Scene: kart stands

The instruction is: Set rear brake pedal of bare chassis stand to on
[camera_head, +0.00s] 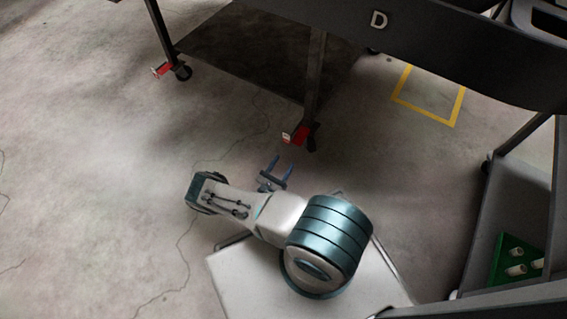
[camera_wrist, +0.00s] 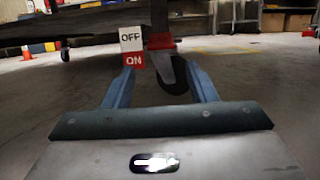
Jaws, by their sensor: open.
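A dark stand marked D (camera_head: 440,48) spans the top of the head view, on legs with castered feet. The nearer caster (camera_head: 312,137) has a red brake pedal (camera_head: 292,138); the farther one has another red pedal (camera_head: 160,69). My gripper (camera_head: 282,162) is open and empty, low over the floor, just short of the nearer caster. In the wrist view, the caster (camera_wrist: 173,78) shows between and beyond my fingers (camera_wrist: 162,70). A sign (camera_wrist: 132,47) with white OFF above red ON stands beside its leg, near the left fingertip. I cannot tell the pedal's position.
A yellow floor outline (camera_head: 430,95) lies right of the nearer leg. A dark cart (camera_head: 508,205) with a green tray (camera_head: 507,265) stands at the right. The floor (camera_head: 90,150) at the left is clear.

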